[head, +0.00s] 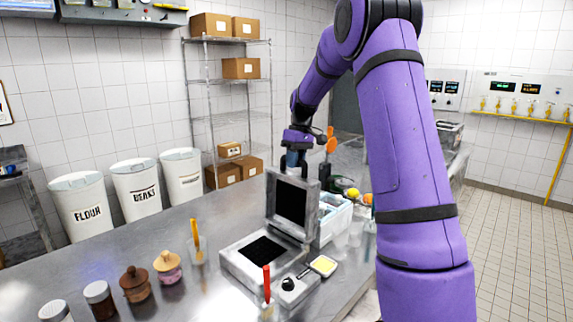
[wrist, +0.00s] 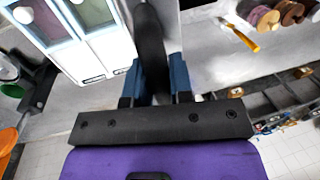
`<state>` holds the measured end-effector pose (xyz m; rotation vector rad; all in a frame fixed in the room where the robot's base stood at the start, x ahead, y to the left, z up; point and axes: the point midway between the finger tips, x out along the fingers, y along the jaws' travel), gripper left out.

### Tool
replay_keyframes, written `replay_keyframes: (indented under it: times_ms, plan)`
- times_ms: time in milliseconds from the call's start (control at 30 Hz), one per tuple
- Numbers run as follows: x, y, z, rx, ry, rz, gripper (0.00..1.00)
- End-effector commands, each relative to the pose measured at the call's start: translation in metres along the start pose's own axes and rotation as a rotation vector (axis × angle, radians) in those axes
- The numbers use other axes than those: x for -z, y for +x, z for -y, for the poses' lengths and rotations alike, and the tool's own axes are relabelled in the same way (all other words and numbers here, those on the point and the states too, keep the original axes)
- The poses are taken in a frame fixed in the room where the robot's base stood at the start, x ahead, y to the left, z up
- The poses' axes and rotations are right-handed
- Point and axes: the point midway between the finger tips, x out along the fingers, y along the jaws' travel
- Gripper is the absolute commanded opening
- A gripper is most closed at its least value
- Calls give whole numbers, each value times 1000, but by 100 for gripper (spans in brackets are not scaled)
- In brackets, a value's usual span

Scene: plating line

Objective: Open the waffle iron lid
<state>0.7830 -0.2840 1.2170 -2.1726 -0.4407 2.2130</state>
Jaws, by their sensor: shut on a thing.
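The waffle iron stands on the steel counter in the head view, with its square base (head: 246,268) flat and a dark plate on it. Its lid (head: 291,202) is raised and stands near upright, the dark inner plate facing the camera. My gripper (head: 293,160) is at the top edge of the lid. In the wrist view, the blue fingers of my gripper (wrist: 154,82) are closed on both sides of the dark lid handle (wrist: 150,45). The exact contact is partly hidden in the head view.
A white compartment bin (head: 335,222) stands right of the lid, with glasses near it. Lidded jars (head: 135,285) and a yellow-handled brush (head: 196,240) stand to the left. A red-handled tool (head: 267,285) stands in front of the base. Bare counter (head: 215,215) lies left of the lid.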

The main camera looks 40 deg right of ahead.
Motion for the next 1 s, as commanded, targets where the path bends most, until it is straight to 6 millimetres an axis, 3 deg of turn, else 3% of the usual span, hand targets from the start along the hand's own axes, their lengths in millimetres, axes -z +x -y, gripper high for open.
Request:
replay_keyframes:
  times_ms: [200,633,667,767,1000]
  plan:
    - [0,1,-13,-1,1,3,0]
    - [-1,1,-14,-2,2,4,0]
    - [-1,1,-14,-2,2,4,23]
    - [-1,0,-14,-3,2,3,46]
    - [0,0,-14,-3,1,2,46]
